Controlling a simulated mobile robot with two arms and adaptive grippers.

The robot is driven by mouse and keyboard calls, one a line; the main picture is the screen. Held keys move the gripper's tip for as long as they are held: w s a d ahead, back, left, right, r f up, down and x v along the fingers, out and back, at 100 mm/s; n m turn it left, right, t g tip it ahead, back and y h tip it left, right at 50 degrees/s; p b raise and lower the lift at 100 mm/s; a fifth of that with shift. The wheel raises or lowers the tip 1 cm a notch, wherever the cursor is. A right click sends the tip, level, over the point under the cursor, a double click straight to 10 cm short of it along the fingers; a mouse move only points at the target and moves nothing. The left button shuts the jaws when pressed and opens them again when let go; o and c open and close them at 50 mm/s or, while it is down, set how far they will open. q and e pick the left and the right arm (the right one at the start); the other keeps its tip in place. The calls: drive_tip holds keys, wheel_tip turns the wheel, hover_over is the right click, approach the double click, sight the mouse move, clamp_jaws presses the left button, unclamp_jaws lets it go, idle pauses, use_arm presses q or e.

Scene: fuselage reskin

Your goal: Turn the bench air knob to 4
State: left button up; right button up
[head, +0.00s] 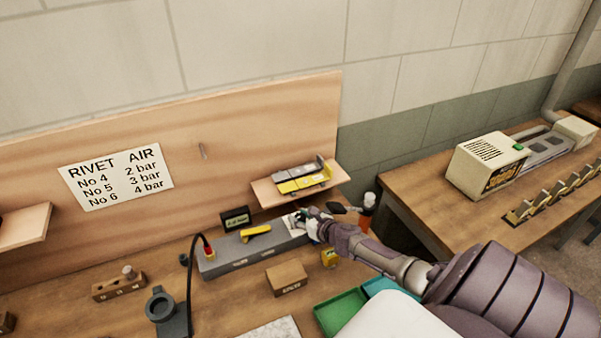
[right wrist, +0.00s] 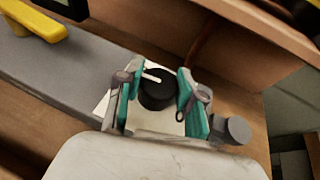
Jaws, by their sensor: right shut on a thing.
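The black air knob (right wrist: 158,97) with a white pointer line sits on a pale plate at the end of the grey bench unit (head: 235,259). In the right wrist view the pointer points to the left and slightly up; scale numbers cannot be read. My right gripper (head: 309,225) is at the right end of the unit. In the right wrist view its teal-padded fingers (right wrist: 157,88) stand on either side of the knob, shut on it. In the head view the gripper hides the knob. My left gripper is not in view.
A yellow lever (head: 257,231) lies on the unit, with a small display (head: 235,219) behind it, too small to read. A wall sign (head: 116,177) lists rivet numbers and air pressures. A shelf (head: 270,197) overhangs close behind my gripper. A cardboard box (head: 287,279) stands in front.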

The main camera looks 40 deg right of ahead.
drive_tip(key=shift+n+y, duration=0.8)
drive_tip(key=shift+y, duration=0.2)
drive_tip(key=o, duration=1.2)
drive_tip(key=shift+w, duration=0.15)
drive_tip(key=shift+c, duration=0.2)
drive_tip(key=shift+s, duration=0.2)
drive_tip(key=shift+s+r, duration=0.1)
drive_tip(key=shift+s, duration=0.25)
drive_tip(key=s, duration=0.4)
drive_tip(key=s+d, duration=0.1)
drive_tip(key=s, duration=0.7)
drive_tip(key=shift+d, duration=0.3)
